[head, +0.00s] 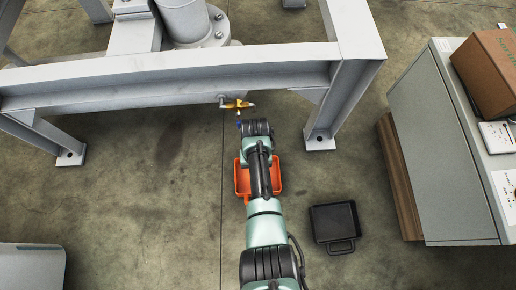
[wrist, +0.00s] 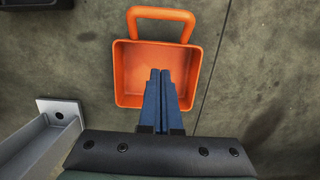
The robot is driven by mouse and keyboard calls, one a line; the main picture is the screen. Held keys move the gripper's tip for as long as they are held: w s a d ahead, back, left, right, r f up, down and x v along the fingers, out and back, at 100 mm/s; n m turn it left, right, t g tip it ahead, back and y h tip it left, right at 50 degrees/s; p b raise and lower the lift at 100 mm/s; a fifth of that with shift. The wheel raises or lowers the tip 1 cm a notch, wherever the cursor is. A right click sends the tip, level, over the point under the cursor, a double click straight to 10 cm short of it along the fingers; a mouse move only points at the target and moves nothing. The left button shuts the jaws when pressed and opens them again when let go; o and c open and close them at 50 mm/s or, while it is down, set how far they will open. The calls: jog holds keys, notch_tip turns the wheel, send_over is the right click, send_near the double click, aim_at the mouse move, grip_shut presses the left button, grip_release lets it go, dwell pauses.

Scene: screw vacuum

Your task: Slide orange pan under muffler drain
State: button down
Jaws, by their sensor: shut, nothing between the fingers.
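The orange pan (head: 241,182) sits on the floor in the head view, partly hidden beneath my arm. In the wrist view the orange pan (wrist: 125,76) is open and empty, with its loop handle at the top. My gripper (wrist: 161,72) is shut and empty; its blue fingers overlap the pan's inside in the picture. I cannot tell whether they touch it. In the head view a yellow valve on a short pipe, likely the muffler drain (head: 236,104), hangs from the grey frame's front beam, beyond the pan. The gripper's blue tip (head: 239,124) shows just below it.
A grey steel frame (head: 170,80) spans the top left, with a bolted foot (head: 319,140) right of the drain. A black pan (head: 334,222) lies on the floor to the right. A grey cabinet (head: 440,150) with a cardboard box (head: 490,70) stands at far right. Floor left of the pan is clear.

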jog(key=s, duration=0.3)
jog(key=s+b, duration=0.1)
jog(key=s, duration=0.3)
jog(key=shift+s+f+b, duration=0.2)
jog(key=shift+s+b, duration=0.05)
jog(key=shift+b, duration=0.05)
jog(key=shift+w+f+b, duration=0.1)
jog(key=shift+f+b, duration=0.25)
jog(key=shift+b, duration=0.3)
jog(key=shift+f, duration=0.1)
jog(key=shift+f, duration=0.2)
